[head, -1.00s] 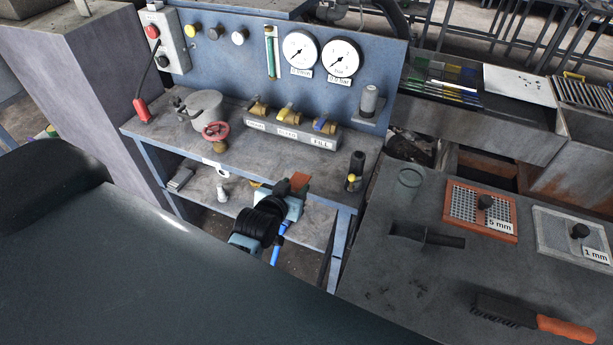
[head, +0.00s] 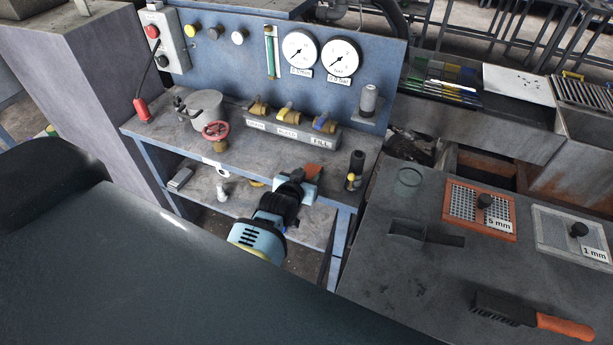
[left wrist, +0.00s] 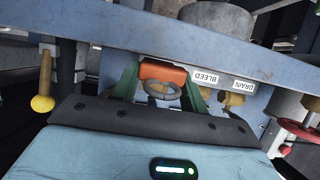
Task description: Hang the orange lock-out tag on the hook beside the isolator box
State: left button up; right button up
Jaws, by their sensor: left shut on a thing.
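The orange tag (head: 312,171) is at the fingertips of my left gripper (head: 303,181), which is shut on it near the front edge of the bench shelf. In the left wrist view the tag (left wrist: 163,72) shows between the two green fingers (left wrist: 160,88), with a grey ring in front of it. A grey box with a red and a black button (head: 165,40) is mounted at the left end of the blue panel; I cannot tell whether it is the isolator box. I cannot make out the hook. My right gripper is out of view.
The bench (head: 160,133) carries a valve manifold (head: 290,133), a red handwheel (head: 215,130) and a grey pot. The table (head: 380,275) at right holds sieves and a brush (head: 500,308).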

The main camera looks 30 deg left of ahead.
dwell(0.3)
pick_arm(q)
jog(key=shift+f, duration=0.3)
jog(key=o, duration=1)
jog(key=shift+r, duration=0.1)
jog(key=shift+o, duration=0.2)
jog(key=v, duration=0.7)
jog(key=shift+s+d, duration=0.25)
jog(key=shift+s, duration=0.15)
